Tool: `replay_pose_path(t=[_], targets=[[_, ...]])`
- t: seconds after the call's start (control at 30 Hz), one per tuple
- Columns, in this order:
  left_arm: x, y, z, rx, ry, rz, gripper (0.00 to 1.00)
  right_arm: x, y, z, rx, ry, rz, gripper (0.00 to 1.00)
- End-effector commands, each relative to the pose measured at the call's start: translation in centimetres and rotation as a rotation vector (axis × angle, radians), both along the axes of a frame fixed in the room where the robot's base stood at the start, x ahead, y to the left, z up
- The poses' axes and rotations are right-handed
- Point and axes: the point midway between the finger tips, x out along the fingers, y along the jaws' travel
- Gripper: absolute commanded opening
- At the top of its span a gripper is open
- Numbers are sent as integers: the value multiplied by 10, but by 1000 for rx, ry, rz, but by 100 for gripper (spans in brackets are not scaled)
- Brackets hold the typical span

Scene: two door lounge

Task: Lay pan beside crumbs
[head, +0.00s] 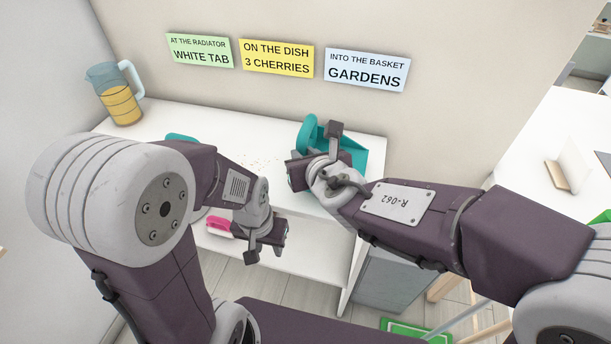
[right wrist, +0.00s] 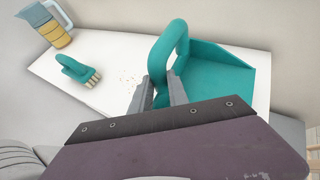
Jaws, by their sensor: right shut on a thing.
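The teal dustpan (head: 360,157) is at the right end of the white shelf top (head: 165,112). My right gripper (right wrist: 160,90) is shut on its upright looped handle (right wrist: 172,45); the tray (right wrist: 215,75) extends to the right. I cannot tell whether the tray touches the surface. The crumbs (right wrist: 128,79) are small brown specks left of the pan, apart from it; in the head view they (head: 262,160) show between my arms. My left gripper (head: 252,250) hangs in front of the shelf unit, its fingers unclear.
A teal brush (right wrist: 76,70) with pale bristles lies left of the crumbs. A jug of yellow liquid (head: 120,103) stands at the back left. A pink object (head: 219,226) is on the lower shelf, near my left gripper. Three notes (head: 276,58) hang on the wall.

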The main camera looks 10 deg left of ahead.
Motion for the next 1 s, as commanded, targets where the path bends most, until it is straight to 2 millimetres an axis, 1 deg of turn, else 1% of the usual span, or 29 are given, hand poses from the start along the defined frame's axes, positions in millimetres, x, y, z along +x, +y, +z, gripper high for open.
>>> replay_pose_path(t=[0.1, 0.17, 0.2, 0.3, 0.37, 0.6, 0.73, 0.77, 0.8, 0.83, 1.0], targets=[[0, 0, -2, 0, -1, 0, 36, 2, 0, -2, 0, -2, 0, 0], [0, 0, -12, 0, -1, 0, 36, 1, 0, -14, -1, 0, 0, 0], [0, 0, -21, 0, -1, 0, 36, 1, 0, -25, -2, -1, 1, 0], [0, 0, -32, 0, 0, 0, 36, 1, 0, -40, 0, -1, 0, 0], [0, 0, -33, 0, 0, 0, 36, 1, 1, -42, 0, -2, 2, 0], [0, 0, -31, 0, 0, 0, 36, 1, 1, -39, 1, -2, 0, 0], [0, 0, -36, 0, 0, 0, 36, 1, 1, -43, 0, -2, 0, 0], [0, 0, -35, 0, 0, 0, 36, 1, 1, -44, 1, -1, 1, 23], [0, 0, -34, 0, 0, 0, 36, 1, 1, -42, 0, -1, 1, 34], [0, 0, -34, 0, 0, 0, 36, 1, 1, -42, 0, -1, 1, 42], [0, 0, -34, 0, 0, 0, 36, 1, 0, -42, 1, -1, 1, 42]])
